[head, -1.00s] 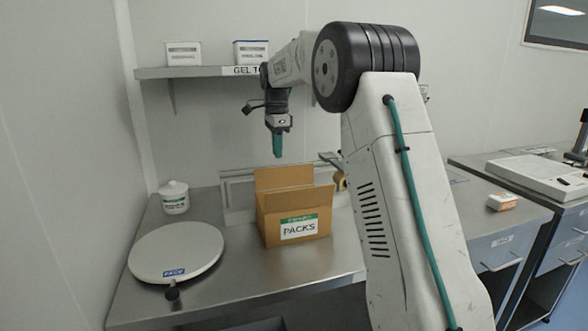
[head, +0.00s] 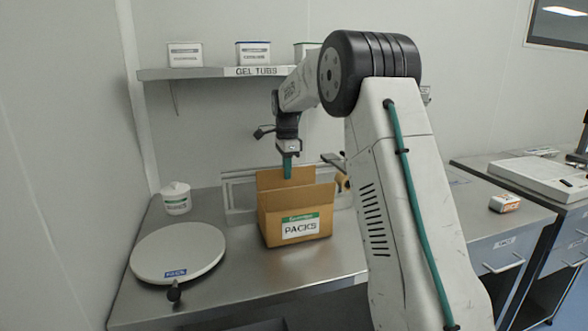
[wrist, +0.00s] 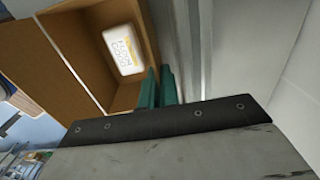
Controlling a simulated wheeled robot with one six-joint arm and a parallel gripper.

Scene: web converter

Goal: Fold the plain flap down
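An open cardboard box (head: 265,225) labelled PACKS stands on the steel bench. One plain brown flap (head: 268,180) stands up at its back, and another upright panel (head: 318,197) shows at its front right. My gripper (head: 287,178) points down at the box, its teal fingertips overlapping the back flap's top edge in the head view. In the wrist view my gripper (wrist: 158,74) has its fingers together with nothing seen between them, beside a cardboard edge. Whether they touch it I cannot tell. A white pack (wrist: 124,50) lies inside the box.
A round white turntable (head: 178,252) with a dark knob and a white lidded tub (head: 176,198) are left of the box. A low metal rail (head: 238,190) runs behind it. A shelf (head: 205,73) with small boxes hangs above. Bare bench lies in front of the box.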

